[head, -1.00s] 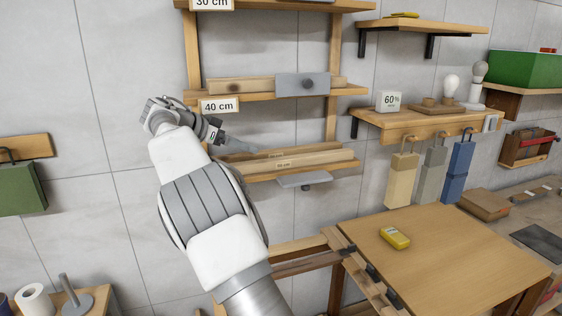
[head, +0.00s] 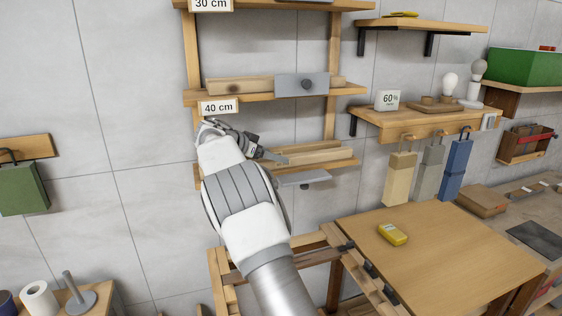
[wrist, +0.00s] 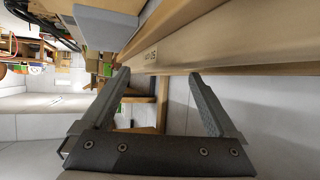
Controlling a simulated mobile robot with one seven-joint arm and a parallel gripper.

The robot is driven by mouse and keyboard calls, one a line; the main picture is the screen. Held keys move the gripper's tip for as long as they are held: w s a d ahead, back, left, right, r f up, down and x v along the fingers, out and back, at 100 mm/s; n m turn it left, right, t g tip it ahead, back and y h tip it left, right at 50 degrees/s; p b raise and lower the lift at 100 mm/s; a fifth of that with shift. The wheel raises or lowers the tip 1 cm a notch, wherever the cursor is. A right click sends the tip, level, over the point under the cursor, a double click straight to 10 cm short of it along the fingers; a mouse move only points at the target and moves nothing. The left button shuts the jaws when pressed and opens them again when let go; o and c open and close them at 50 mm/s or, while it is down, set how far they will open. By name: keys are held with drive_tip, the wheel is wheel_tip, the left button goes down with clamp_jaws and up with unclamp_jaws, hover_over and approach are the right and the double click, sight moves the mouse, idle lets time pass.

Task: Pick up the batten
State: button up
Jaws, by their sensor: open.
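Pale wooden battens (head: 318,153) lie lengthwise on the lowest shelf of the wall rack in the head view. In the wrist view, a long batten (wrist: 225,38) with a small dark printed marking runs across the top, just beyond my fingertips. A second wooden length lies alongside it; I cannot tell which is the batten named in the task. My gripper (head: 277,159) is at the left part of this shelf and hides part of the wood. In the wrist view my gripper (wrist: 158,76) has its two fingers wide apart, with nothing held between them.
A grey plate (head: 305,177) sits at the lowest shelf's front edge. The shelf above holds another wooden length (head: 240,86) and a grey plate (head: 302,84). A "40 cm" sign (head: 218,107) hangs close above my wrist. A table (head: 450,245) with a yellow device (head: 393,234) stands front right.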

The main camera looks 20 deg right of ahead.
drive_tip(key=x, duration=0.1)
drive_tip(key=p+x, duration=0.1)
drive_tip(key=x, duration=0.2)
drive_tip(key=shift+s+d+r, duration=0.1)
drive_tip(key=shift+s, duration=0.2)
drive_tip(key=shift+w+d+f, duration=0.1)
drive_tip(key=shift+d+f, duration=0.05)
drive_tip(key=shift+f, duration=0.1)
clamp_jaws()
